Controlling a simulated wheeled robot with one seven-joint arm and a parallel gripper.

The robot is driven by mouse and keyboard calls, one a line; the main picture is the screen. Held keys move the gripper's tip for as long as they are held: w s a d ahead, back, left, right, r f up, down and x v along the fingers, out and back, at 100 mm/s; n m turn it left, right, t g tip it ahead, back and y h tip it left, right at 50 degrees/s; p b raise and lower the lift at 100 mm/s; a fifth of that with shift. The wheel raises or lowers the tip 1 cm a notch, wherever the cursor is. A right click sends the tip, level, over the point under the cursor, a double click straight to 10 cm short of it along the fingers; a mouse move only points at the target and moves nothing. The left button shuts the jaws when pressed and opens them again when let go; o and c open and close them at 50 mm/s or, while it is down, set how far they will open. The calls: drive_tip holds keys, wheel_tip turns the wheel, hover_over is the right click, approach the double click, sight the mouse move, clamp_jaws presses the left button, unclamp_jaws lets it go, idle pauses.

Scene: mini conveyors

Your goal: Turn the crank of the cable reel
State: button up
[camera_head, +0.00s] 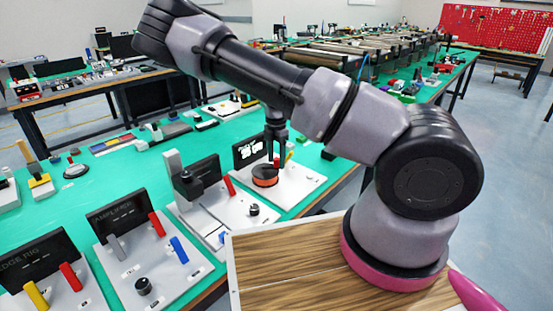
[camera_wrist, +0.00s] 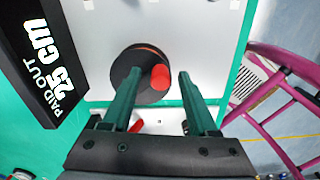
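The cable reel (camera_head: 265,177) is an orange drum with a black top on a white board. In the wrist view its black disc (camera_wrist: 128,72) carries a round red crank knob (camera_wrist: 160,77) near its right side. The red knob also shows in the head view (camera_head: 277,161). My gripper (camera_head: 276,148) points down over the reel. In the wrist view my gripper (camera_wrist: 159,80) is open, with the red knob between its two fingers and gaps on both sides. Whether the fingertips reach down to the knob's height is unclear.
A black display (camera_wrist: 45,65) reading "PAID OUT 25 cm" stands beside the reel. A red lever (camera_head: 229,185) and a black knob (camera_head: 253,209) sit on the neighbouring board. More panels with levers line the green table (camera_head: 130,168). A magenta frame (camera_wrist: 285,100) stands beyond the table's edge.

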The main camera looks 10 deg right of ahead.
sight(276, 159)
wheel_tip(276, 159, up, 11)
idle(0.7)
drive_tip(key=shift+f, duration=0.1)
drive_tip(key=s+d+r+m+t+y, duration=0.1)
drive_tip(key=s+d+r+m+t, duration=0.1)
drive_tip(key=s+r+m, duration=1)
drive_tip(key=s+d+r+m+t+y, duration=0.1)
drive_tip(key=s+d+r+m+t, duration=0.2)
drive_tip(key=s+r+m, duration=0.8)
wheel_tip(276, 159, up, 8)
drive_tip(key=m+t, duration=0.2)
drive_tip(key=m, duration=0.2)
drive_tip(key=shift+s+d+r, duration=0.15)
drive_tip(key=shift+s, duration=0.2)
